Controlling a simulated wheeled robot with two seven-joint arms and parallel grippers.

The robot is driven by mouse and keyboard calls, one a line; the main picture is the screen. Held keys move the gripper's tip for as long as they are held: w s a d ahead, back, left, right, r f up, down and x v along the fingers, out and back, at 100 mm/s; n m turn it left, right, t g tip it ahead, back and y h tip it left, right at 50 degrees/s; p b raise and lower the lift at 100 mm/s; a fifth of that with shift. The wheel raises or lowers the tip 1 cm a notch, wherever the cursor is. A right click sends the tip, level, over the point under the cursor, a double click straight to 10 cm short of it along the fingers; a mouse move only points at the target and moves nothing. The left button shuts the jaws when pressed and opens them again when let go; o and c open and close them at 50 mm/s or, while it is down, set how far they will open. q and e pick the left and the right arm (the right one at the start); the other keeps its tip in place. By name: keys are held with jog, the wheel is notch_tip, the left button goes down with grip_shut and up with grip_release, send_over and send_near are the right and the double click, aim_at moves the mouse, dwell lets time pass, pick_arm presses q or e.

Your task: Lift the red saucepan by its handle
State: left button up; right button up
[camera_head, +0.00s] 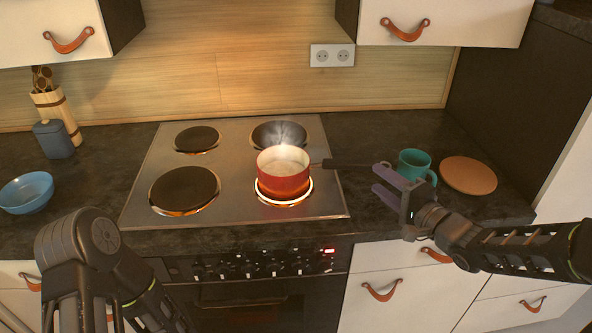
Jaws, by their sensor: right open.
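The red saucepan (284,180) stands upright on the front right burner of the stove, which glows around its base. Its dark handle (345,163) points right over the stove's edge toward the counter.
A teal mug (414,163) stands just behind my right gripper, with a round wooden board (468,175) to its right. The steel cooktop (235,208) has other burners, all bare. A blue bowl (26,191) and blue jar (53,139) are at left.

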aim_at(363, 168)
jog(key=shift+x, duration=1.1)
jog(key=x, duration=0.5)
jog(key=shift+a+f+p, duration=0.1)
jog(key=shift+a+p, duration=0.05)
jog(key=shift+p, duration=0.25)
grip_shut()
dwell(0.8)
jog(key=shift+w, duration=0.1)
